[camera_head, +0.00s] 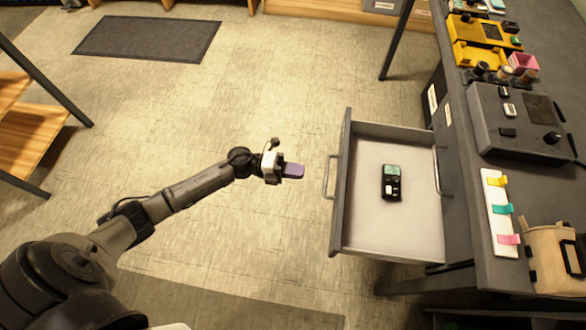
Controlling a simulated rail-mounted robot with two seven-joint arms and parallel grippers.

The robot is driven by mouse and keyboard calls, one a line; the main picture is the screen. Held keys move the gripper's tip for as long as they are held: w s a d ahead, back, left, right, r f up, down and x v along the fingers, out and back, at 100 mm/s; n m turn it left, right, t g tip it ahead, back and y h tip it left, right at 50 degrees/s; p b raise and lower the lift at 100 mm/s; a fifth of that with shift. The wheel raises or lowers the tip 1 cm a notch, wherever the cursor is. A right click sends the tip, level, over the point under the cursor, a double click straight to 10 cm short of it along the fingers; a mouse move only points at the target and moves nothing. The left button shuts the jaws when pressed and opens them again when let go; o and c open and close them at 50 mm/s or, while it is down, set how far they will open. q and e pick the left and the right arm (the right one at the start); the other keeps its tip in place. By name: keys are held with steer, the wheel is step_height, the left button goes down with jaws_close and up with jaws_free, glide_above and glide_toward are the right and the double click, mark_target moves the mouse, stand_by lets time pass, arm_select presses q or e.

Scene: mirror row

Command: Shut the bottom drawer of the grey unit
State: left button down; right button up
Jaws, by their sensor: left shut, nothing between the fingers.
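The grey drawer (341,225) stands pulled out from under the grey worktop at the right, its handle (328,177) facing left toward me. A dark handheld device (391,183) with a small greenish screen lies inside it on the pale drawer floor. My left gripper (300,171) is shut and empty, its purple fingers pointing at the drawer front, a short gap left of the handle. Whether this is the bottom drawer of the unit cannot be told from above. My right gripper is not in view.
The worktop (462,177) carries a grey device (513,122), a white strip with coloured clips (498,214), a tan bag (556,258) and yellow equipment (478,55). A wooden shelf (30,128) stands at left. The floor around my left arm is clear, with a dark mat (147,38) farther back.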

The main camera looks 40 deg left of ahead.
mark_target(340, 178)
arm_select(q)
steer(key=b+x, duration=0.1)
steer(key=x, duration=0.8)
steer(key=shift+w+d, duration=0.15)
steer(key=shift+d, duration=0.25)
steer(key=shift+w+d+r, duration=0.1)
